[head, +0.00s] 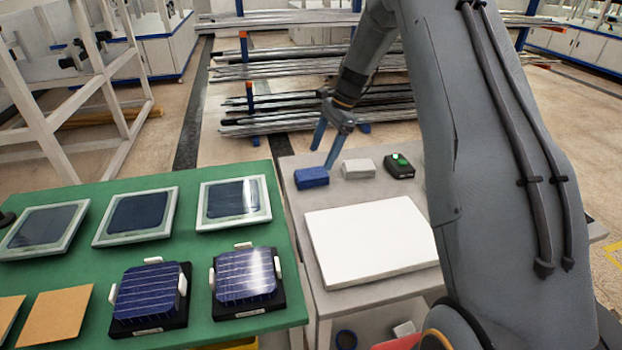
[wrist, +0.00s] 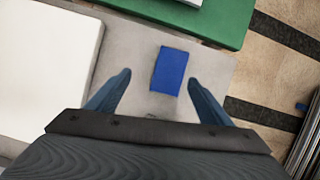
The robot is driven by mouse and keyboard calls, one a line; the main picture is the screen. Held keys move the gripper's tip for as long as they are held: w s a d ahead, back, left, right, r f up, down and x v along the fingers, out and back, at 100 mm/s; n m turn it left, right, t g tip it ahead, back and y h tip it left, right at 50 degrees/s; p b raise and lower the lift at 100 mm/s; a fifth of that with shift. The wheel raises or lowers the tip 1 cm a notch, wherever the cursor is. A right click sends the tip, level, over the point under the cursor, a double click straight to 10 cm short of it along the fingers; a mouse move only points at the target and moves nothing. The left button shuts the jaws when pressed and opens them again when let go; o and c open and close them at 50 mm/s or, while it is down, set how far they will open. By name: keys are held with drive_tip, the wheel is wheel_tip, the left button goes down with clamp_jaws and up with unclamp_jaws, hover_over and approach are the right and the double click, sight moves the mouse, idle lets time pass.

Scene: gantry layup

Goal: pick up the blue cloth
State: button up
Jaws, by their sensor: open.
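The blue cloth (head: 311,177) is a small folded block lying at the back left of the grey table (head: 296,207). It also shows in the wrist view (wrist: 169,71), lying flat just beyond my fingertips and roughly between their lines. My gripper (head: 325,146) is above the table at the cloth's back right, with its fingers pointing down. In the wrist view my gripper (wrist: 158,75) is open with its two blue fingers spread apart and nothing between them. The cloth is apart from the fingers.
A pale grey block (head: 358,168) and a black device with a green top (head: 399,166) stand right of the cloth. A white slab (head: 370,240) lies in front. A green table (head: 205,255) with framed panels (head: 234,202) adjoins on the left. Metal bars (head: 290,110) are stacked behind.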

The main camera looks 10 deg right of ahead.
sight(312, 173)
drive_tip(key=shift+w+d+f+m, duration=0.1)
drive_tip(key=shift+w+f+m, duration=0.15)
drive_tip(key=shift+w, duration=0.2)
drive_tip(key=shift+w+d+f+m, duration=0.1)
drive_tip(key=shift+w+f+m, duration=0.15)
drive_tip(key=shift+w, duration=0.15)
drive_tip(key=shift+a+f+y, duration=0.1)
drive_tip(key=shift+f+y, duration=0.1)
drive_tip(key=shift+y, duration=0.1)
drive_tip(key=p+x, duration=0.1)
drive_tip(key=x, duration=0.1)
drive_tip(key=p+x, duration=0.1)
drive_tip(key=x, duration=0.1)
drive_tip(key=p+x, duration=0.1)
drive_tip(key=x, duration=0.1)
drive_tip(key=shift+w+a+f, duration=0.1)
drive_tip(key=shift+w+f, duration=0.2)
drive_tip(key=shift+f, duration=0.35)
drive_tip(key=shift+f, duration=0.25)
drive_tip(key=c, duration=1.1)
drive_tip(key=shift+r, duration=0.15)
